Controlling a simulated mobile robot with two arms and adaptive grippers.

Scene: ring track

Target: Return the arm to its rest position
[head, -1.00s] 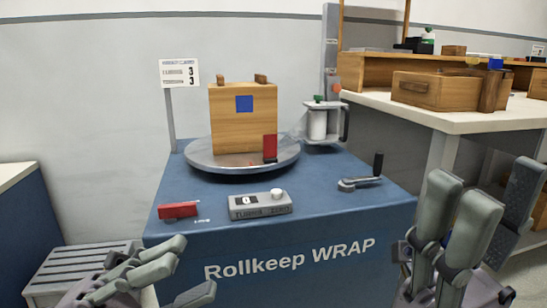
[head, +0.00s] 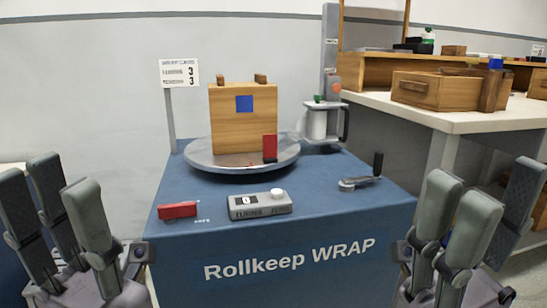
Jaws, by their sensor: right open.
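My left gripper (head: 62,225) is at the lower left of the head view, raised with its fingers pointing up and spread apart. It is empty and to the left of the blue wrap station (head: 330,225). My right gripper (head: 465,225) is at the lower right, also fingers up, spread and empty, just right of the station. Neither gripper touches anything on the station. A wooden box (head: 243,125) with a blue square stands upright on the round grey turntable (head: 205,160). A red block (head: 270,148) stands at the box's front right.
A grey counter box (head: 260,205), a red piece (head: 178,210) and a crank handle (head: 360,184) are on the station top. A film roll holder (head: 317,122) stands behind. A workbench (head: 450,115) with wooden boxes is at right. Free air lies between my grippers.

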